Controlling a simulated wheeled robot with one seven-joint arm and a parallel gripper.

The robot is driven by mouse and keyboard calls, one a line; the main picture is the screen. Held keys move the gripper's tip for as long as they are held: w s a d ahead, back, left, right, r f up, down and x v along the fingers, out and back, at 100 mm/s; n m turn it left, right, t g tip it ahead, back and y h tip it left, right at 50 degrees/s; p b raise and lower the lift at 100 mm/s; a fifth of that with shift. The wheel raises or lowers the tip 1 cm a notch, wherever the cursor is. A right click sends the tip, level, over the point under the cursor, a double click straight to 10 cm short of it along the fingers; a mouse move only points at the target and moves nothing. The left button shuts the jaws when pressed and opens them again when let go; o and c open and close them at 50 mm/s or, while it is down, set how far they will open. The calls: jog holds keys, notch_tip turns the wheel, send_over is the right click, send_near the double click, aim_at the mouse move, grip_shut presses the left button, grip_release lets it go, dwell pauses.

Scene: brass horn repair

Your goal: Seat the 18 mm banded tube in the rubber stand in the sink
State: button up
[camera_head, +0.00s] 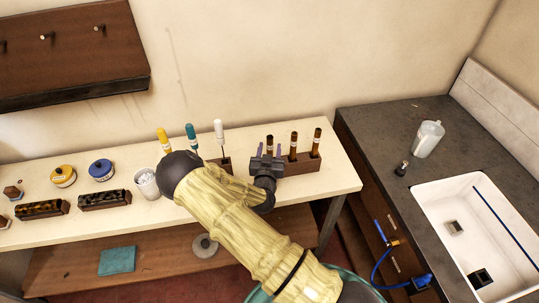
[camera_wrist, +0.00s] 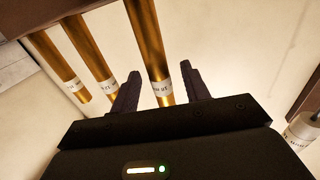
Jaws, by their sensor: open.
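Three brown-gold tubes with white bands stand in a wooden rack (camera_head: 302,164) on the bench: a left tube (camera_head: 269,144), a middle tube (camera_head: 293,145) and a right tube (camera_head: 316,143). The band markings are too small to read surely. My gripper (camera_head: 266,152) is open at the left tube. In the wrist view, one banded tube (camera_wrist: 148,45) lies between my open fingers (camera_wrist: 160,88), with gaps at both sides; contact does not show. The white sink (camera_head: 432,206) is at the right. A black block (camera_head: 481,278), apparently the rubber stand, sits on its floor.
A clear bottle (camera_head: 427,139) and a small dark item (camera_head: 402,168) stand on the grey counter by the sink. Left of my arm are a white cup (camera_head: 146,183), paint-like jars (camera_head: 102,169) and handled tools (camera_head: 191,135). A gap separates bench and counter.

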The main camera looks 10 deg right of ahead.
jog(key=shift+p+x, duration=0.45)
jog(key=shift+x, duration=1.15)
grip_shut()
